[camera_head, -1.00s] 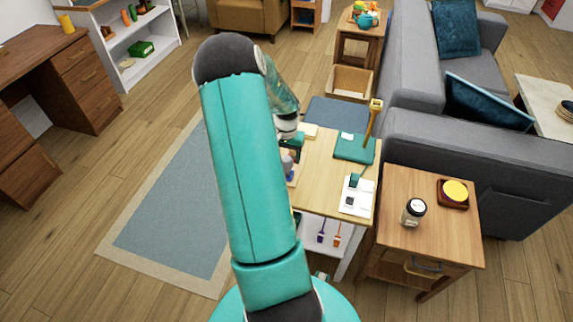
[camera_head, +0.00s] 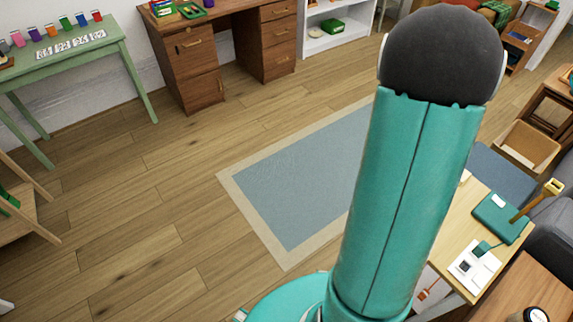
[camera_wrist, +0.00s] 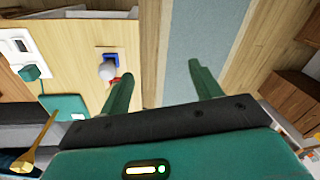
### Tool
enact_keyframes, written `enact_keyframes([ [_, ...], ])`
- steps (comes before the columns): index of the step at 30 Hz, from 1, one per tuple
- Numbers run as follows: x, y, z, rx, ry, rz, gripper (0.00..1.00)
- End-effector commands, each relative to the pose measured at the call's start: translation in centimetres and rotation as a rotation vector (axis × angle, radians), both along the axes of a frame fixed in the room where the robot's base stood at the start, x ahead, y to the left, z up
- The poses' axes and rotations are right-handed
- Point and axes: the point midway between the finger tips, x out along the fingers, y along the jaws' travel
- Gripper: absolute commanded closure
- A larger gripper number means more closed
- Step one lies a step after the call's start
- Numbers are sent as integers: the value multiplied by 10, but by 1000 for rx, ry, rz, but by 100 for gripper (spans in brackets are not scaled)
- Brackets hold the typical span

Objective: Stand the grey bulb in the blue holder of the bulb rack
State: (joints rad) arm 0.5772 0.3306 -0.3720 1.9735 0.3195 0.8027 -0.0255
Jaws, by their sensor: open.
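In the wrist view a pale grey bulb (camera_wrist: 107,71) shows at the blue holder (camera_wrist: 111,57), on a small brown rack base (camera_wrist: 97,60) on the light wood table. The bulb overlaps the holder in this view, and its seating is too small to tell. My gripper (camera_wrist: 160,72) is open with nothing between its fingers. Its left finger passes just right of the bulb in the picture; whether they touch is not clear. In the head view my arm hides the bulb, the rack and my gripper.
The table (camera_wrist: 75,30) also carries a teal board (camera_wrist: 62,107), a yellow-topped post (camera_wrist: 35,150) and a white panel (camera_wrist: 18,45). A blue-grey rug (camera_head: 300,190) and open floor lie left of my arm. A green table (camera_head: 60,55) stands far left.

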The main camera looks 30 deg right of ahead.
Motion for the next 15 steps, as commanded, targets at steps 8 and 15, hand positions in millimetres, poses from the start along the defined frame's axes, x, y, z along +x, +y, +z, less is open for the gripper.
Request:
enact_keyframes([
  [8, 39, 144, 91, -54, -122, 352, 36],
  [15, 21, 259, 144, -138, -205, 654, 36],
])
